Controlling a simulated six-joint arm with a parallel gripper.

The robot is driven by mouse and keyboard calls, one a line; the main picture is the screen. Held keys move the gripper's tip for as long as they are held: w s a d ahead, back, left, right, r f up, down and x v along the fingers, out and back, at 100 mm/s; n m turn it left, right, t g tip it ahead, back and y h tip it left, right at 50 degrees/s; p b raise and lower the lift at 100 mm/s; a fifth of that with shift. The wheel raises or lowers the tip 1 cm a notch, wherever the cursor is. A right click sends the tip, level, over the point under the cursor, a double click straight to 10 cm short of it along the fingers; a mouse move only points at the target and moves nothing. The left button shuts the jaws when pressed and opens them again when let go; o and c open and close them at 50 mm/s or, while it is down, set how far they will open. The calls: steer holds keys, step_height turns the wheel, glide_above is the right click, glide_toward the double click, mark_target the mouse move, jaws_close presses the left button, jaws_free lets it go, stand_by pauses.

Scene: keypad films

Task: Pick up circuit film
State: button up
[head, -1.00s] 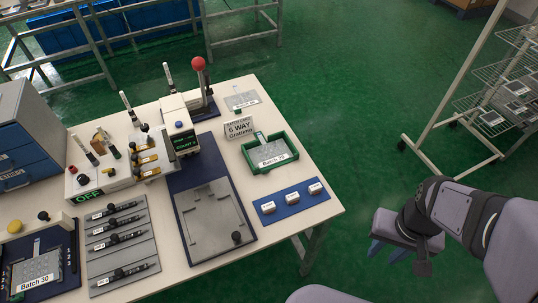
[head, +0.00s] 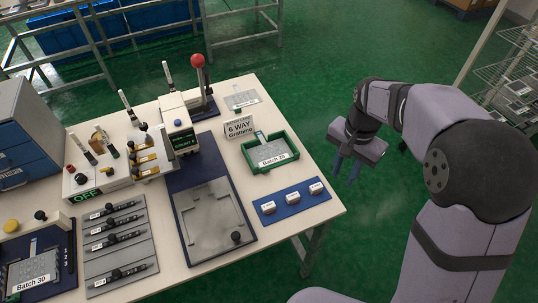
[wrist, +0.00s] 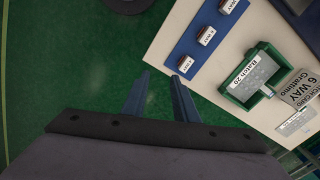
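A grey circuit film (head: 268,150) with a short tail lies in a green tray (head: 296,160) labelled "Batch 20", near the table's right edge. It also shows in the wrist view (wrist: 264,70). Another grey film (head: 36,268) lies at the front left by a "Batch 30" label. A pale flat sheet (head: 243,97) lies at the back behind the "6 WAY" sign. My gripper (head: 346,170) is off the table's right side, above the green floor. Its two blue fingers (wrist: 159,78) are apart with nothing between them.
A blue strip (head: 291,203) with several white-topped blocks lies in front of the tray. A grey fixture plate (head: 208,215) is left of it. A press with a red-knobbed lever (head: 198,64) and the sign (head: 238,128) stand behind. A wire rack (head: 508,95) stands far right.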

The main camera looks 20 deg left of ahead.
steer(key=w+a+f+m, duration=0.2)
steer(key=w+a, duration=0.2)
steer(key=a, duration=0.8)
steer(key=m+b, duration=0.1)
steer(key=m, duration=0.2)
glide_above(269, 167)
step_height(269, 167, down, 3)
steer(key=shift+a+f, duration=0.1)
steer(key=shift+d+f+p, duration=0.2)
steer(key=shift+f+p, duration=1.1)
steer(key=shift+f, duration=2.35)
jaws_close()
